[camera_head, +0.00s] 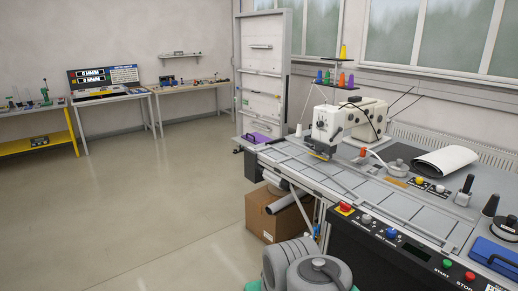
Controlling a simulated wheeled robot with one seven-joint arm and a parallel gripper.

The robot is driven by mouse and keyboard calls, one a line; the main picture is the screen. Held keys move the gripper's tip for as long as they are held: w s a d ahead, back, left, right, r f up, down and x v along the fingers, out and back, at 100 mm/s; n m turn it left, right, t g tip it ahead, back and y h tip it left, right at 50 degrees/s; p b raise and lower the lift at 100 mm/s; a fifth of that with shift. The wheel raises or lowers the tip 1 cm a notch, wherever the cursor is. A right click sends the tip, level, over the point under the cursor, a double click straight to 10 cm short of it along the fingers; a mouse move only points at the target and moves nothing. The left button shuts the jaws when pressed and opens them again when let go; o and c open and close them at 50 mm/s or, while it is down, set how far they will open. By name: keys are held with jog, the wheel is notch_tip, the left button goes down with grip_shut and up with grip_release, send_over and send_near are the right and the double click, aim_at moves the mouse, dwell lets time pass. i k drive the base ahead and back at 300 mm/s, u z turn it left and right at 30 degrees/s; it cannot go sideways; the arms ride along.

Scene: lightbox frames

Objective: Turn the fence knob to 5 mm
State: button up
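A white sewing machine (333,122) stands on a long grey workbench (318,182) at the right. A thin metal bar crosses the bench top in front of the machine. I cannot tell whether it is the fence. A round grey part (397,167) sits right of the machine. A white knob (366,218) and a blue knob (392,233) are on the bench's black front panel. I cannot tell which part is the fence knob, and no 5 mm scale can be read. Rounded grey links of my arm show at the bottom; my gripper is not in view.
A cardboard box (278,214) stands under the bench's left end. A blue case (496,255), a white roll (445,160) and dark upright handles lie on the right. A tall grey panel (263,80) stands behind. The floor (150,200) at left is clear.

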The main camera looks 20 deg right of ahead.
aim_at(439, 189)
jog(key=z, duration=0.95)
jog(key=i, duration=1.4)
jog(key=z, duration=0.85)
jog(key=i, duration=0.65)
jog(key=z, duration=0.15)
